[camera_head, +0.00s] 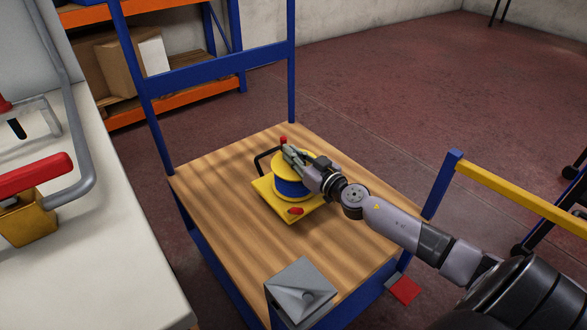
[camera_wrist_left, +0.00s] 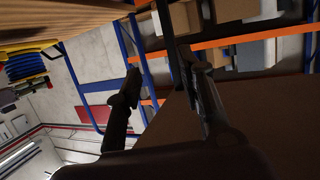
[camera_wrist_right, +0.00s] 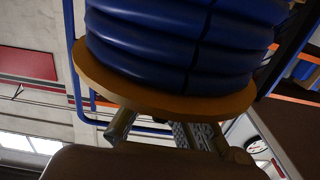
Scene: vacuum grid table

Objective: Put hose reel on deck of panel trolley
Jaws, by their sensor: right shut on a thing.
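The hose reel (camera_head: 291,188), with blue hose, a round yellow top flange, a yellow base plate and a black handle, is over the wooden deck of the panel trolley (camera_head: 345,245). The base looks level and close to the deck; I cannot tell whether it touches. My right gripper (camera_head: 297,160) is shut on the reel at its top flange. The right wrist view shows the blue hose (camera_wrist_right: 180,45) and flange close up, with the fingers (camera_wrist_right: 165,135) at the flange. My left gripper (camera_wrist_left: 165,90) shows only in its wrist view, fingers apart and empty; the reel (camera_wrist_left: 28,70) is at left there.
A white bench (camera_head: 100,230) with red-handled clamps is on the left. The trolley's blue frame (camera_head: 215,70) rises at the far side, before an orange shelf. The deck around the reel is clear.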

